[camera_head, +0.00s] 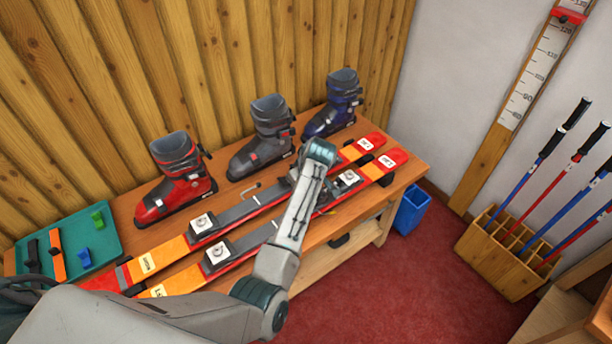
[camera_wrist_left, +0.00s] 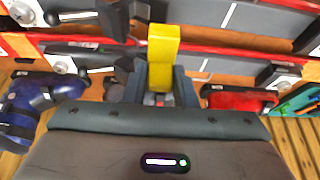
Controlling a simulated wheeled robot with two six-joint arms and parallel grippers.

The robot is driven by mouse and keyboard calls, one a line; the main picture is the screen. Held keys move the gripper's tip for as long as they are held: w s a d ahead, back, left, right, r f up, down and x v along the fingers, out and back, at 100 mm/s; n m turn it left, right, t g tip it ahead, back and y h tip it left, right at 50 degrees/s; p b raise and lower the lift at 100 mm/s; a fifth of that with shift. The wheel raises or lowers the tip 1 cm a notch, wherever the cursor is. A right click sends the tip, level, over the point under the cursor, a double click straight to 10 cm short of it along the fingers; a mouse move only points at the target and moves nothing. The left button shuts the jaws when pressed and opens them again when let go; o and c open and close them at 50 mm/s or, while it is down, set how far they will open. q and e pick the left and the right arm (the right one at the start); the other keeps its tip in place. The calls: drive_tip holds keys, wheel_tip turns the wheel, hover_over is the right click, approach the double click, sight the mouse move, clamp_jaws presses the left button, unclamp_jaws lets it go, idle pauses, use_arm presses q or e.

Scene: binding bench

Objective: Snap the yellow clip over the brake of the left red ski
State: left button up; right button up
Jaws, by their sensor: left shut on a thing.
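Two red skis with orange bands lie side by side on the wooden bench, the wall-side ski (camera_head: 190,238) and the front ski (camera_head: 212,272). I cannot tell which is the left one. Each carries grey and black binding parts with white plates. My left gripper (camera_wrist_left: 160,88) is shut on the yellow clip (camera_wrist_left: 163,48), which stands out beyond the fingertips over the skis in the left wrist view. I cannot tell if the clip touches a ski or brake. In the head view my forearm crosses the skis and mostly hides the gripper. My right gripper is not in view.
A red boot (camera_head: 175,180), grey boot (camera_head: 262,135) and blue boot (camera_head: 335,103) stand along the wall side. A teal tray (camera_head: 105,222) at left holds black, orange, blue and green pieces. A blue bin (camera_head: 411,210) and a pole rack (camera_head: 500,255) stand at right.

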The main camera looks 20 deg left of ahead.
use_arm(q)
drive_tip(key=shift+s+a+f+b, duration=0.1)
drive_tip(key=shift+f+b, duration=0.45)
drive_tip(key=shift+f, duration=0.1)
wheel_tip(320, 180, down, 4)
drive_tip(key=b, duration=0.4)
drive_tip(key=shift+f, duration=0.75)
drive_tip(key=o, duration=0.4)
clamp_jaws()
